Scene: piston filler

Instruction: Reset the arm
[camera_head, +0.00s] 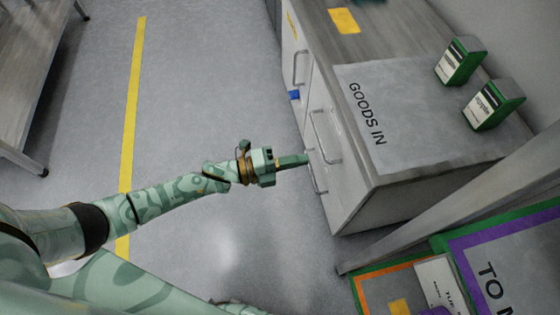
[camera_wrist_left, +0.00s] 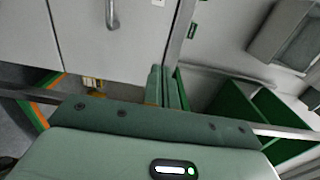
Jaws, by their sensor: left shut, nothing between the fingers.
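My left arm reaches in from the left in the head view, patterned in pale green. Its gripper (camera_head: 303,160) is shut and empty, with the fingertips close to the front of the grey drawer cabinet (camera_head: 350,200), near a handle. I cannot tell whether they touch it. In the left wrist view the two green fingers of the left gripper (camera_wrist_left: 168,88) are together with nothing between them. My right gripper is not in view.
Two green-and-white boxes (camera_head: 459,62) (camera_head: 492,104) stand on the GOODS IN mat (camera_head: 420,85). A blue object (camera_head: 294,95) shows at the cabinet front. A grey bench (camera_head: 40,60) stands at the left. Floor with a yellow line (camera_head: 131,110) is open between them.

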